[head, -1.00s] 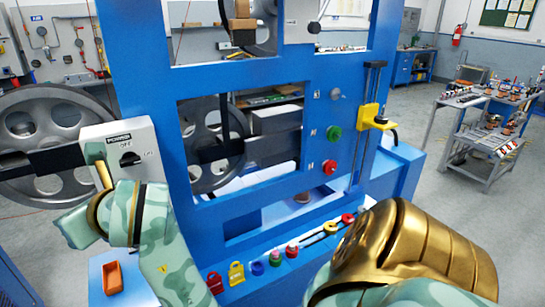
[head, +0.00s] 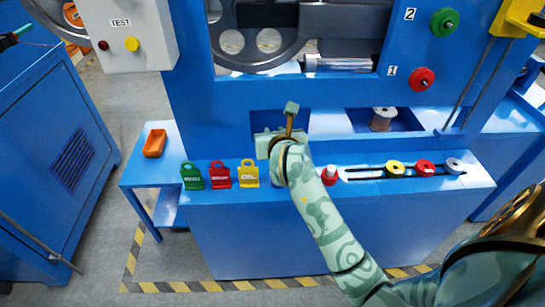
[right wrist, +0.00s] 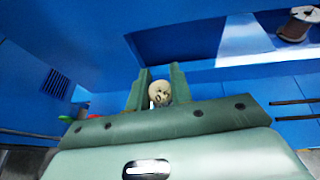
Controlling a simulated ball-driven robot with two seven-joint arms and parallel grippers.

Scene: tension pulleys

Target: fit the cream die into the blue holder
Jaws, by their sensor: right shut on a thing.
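My right gripper (head: 268,140) is above the machine's front ledge, in front of the blue frame. In the right wrist view its two green fingers (right wrist: 159,88) are shut on a cream, rounded piece with dark markings, the cream die (right wrist: 159,93). In the head view the die is hidden by my wrist. The blue holder cannot be made out for certain; my forearm covers part of the ledge between the yellow padlock and a red knob. My left gripper is not in view.
Green (head: 192,176), red (head: 220,175) and yellow (head: 249,173) padlock-shaped pieces stand on the ledge left of my wrist.

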